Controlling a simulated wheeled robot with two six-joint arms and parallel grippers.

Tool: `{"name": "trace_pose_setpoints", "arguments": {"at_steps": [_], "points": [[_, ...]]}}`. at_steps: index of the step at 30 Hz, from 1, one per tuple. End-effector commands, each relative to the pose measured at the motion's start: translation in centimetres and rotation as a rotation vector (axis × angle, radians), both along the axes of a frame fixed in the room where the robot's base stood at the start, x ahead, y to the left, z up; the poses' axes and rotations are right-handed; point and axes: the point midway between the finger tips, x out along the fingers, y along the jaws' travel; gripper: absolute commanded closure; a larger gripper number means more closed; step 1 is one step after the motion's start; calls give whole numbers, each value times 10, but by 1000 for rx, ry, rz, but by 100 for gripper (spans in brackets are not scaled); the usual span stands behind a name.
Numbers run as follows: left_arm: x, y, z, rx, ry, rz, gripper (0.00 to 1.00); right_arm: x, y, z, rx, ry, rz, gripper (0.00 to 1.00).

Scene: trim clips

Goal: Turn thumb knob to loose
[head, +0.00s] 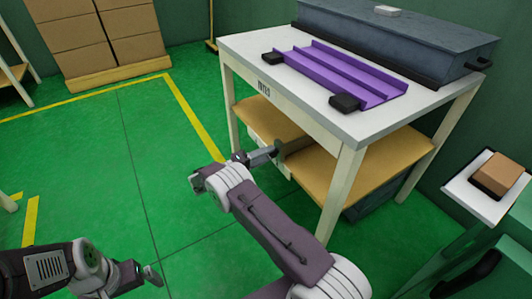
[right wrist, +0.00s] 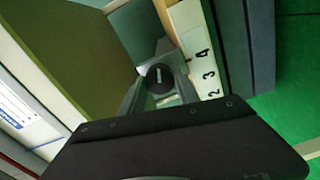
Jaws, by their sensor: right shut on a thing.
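The thumb knob (right wrist: 160,75) is a round black knob with a white line, seen in the right wrist view. The line runs roughly up and down in that picture. Beside it is a white strip (right wrist: 205,75) with the figures 2, 3 and 4. My right gripper (right wrist: 161,88) is shut on the knob, with a grey finger on each side of it. In the head view the right gripper (head: 270,153) reaches in below the tabletop, and the knob is hidden there. My left gripper (head: 148,274) is low at the left, away from the table; its jaw opening is unclear.
The white table (head: 240,42) bears a purple channel (head: 340,70) with black end blocks and a long blue-grey case (head: 400,40). A wooden shelf (head: 385,165) lies below. Boxes (head: 95,35) stand back left. Green floor at the left is clear.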

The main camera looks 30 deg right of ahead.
Motion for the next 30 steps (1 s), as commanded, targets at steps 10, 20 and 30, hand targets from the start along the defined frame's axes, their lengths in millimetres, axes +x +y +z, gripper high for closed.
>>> {"name": "trace_pose_setpoints", "arguments": {"at_steps": [10,20,30], "points": [[0,0,9,0,0,0,0,0,0,0,-25,328,1,100],[0,0,14,0,0,0,0,0,0,-1,-49,640,1,100],[0,0,18,0,0,0,0,0,1,-2,-75,962,2,100]]}}
